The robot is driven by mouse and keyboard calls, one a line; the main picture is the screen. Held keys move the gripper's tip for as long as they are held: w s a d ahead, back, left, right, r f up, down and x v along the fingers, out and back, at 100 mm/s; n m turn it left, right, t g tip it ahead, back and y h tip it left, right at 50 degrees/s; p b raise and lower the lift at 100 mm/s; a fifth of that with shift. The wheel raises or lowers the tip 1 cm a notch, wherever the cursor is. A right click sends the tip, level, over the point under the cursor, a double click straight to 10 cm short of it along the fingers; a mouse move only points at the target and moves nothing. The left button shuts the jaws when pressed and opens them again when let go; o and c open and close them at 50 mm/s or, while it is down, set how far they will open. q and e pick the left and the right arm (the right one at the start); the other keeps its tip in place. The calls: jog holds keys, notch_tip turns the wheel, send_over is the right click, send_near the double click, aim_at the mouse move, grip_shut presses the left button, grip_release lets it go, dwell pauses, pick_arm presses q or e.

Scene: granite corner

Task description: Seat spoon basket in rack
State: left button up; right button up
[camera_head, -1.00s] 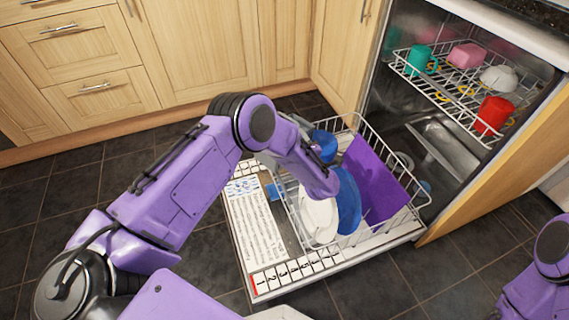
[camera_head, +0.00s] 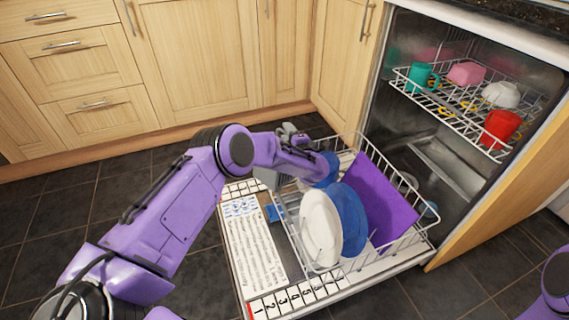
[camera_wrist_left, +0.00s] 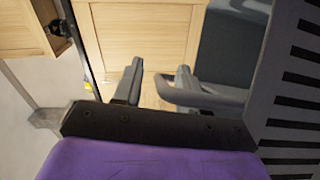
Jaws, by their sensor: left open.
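The spoon basket is a grey slotted box, partly hidden by my left arm in the head view (camera_head: 267,178). It stands at the left back part of the lower rack (camera_head: 412,236); whether it is fully seated I cannot tell. In the left wrist view its dark-slotted wall (camera_wrist_left: 285,85) fills the right side. My left gripper (camera_head: 290,132) is open beyond the basket in the head view. In the wrist view its two grey fingers (camera_wrist_left: 155,85) are apart, and a grey handle-like bar lies close to the right finger. My right gripper is out of view.
The rack, pulled out over the open dishwasher door (camera_head: 255,245), holds a white plate (camera_head: 320,228), a blue plate (camera_head: 352,218), a purple board (camera_head: 384,198) and a blue cup (camera_head: 328,165). The upper rack (camera_head: 450,110) holds cups and bowls. Wooden cabinets stand behind.

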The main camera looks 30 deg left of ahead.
pick_arm(q)
grip_shut()
